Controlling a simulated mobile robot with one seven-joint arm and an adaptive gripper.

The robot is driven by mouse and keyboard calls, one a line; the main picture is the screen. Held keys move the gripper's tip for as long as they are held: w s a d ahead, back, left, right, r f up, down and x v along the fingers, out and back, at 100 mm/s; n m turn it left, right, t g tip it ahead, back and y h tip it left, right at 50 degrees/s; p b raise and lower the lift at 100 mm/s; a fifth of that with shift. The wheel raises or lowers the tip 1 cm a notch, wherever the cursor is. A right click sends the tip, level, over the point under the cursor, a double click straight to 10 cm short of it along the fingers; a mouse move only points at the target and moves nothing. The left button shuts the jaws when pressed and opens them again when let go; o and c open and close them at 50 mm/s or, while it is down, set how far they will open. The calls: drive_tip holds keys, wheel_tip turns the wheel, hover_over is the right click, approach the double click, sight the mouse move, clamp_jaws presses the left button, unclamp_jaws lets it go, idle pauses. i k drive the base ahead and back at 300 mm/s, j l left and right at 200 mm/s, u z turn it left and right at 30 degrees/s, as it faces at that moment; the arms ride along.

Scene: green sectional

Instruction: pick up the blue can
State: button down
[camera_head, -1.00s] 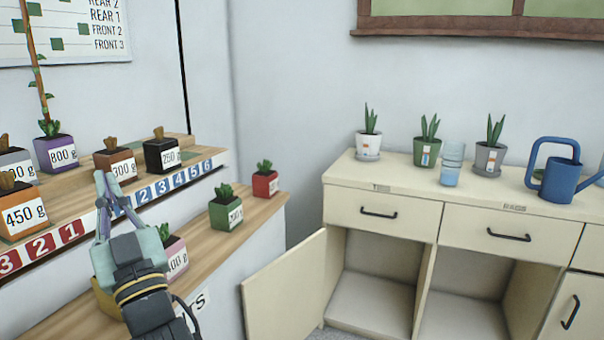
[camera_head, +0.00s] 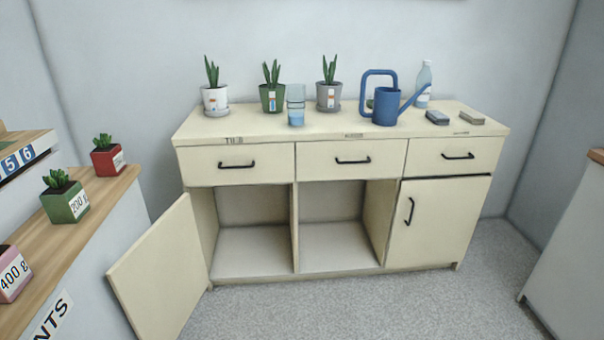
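A blue watering can (camera_head: 387,106) stands upright on top of the cream cabinet (camera_head: 230,124), right of the middle. Its looped handle is on the left and its long spout points up to the right. A small object shows partly hidden behind its handle. My gripper is not in the present view, so whether it is open or shut does not show.
Left of the can stand a glass of water (camera_head: 296,106) and potted plants in white (camera_head: 215,100), green (camera_head: 272,98) and grey (camera_head: 329,96) pots. To its right are a bottle (camera_head: 423,84) and two small blocks (camera_head: 437,117). An open cabinet door (camera_head: 160,270) juts out at the left. The floor (camera_head: 400,305) in front is clear.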

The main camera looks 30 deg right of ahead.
sight(386, 111)
drive_tip(key=i+l+z, duration=0.15)
drive_tip(key=z, duration=1.05)
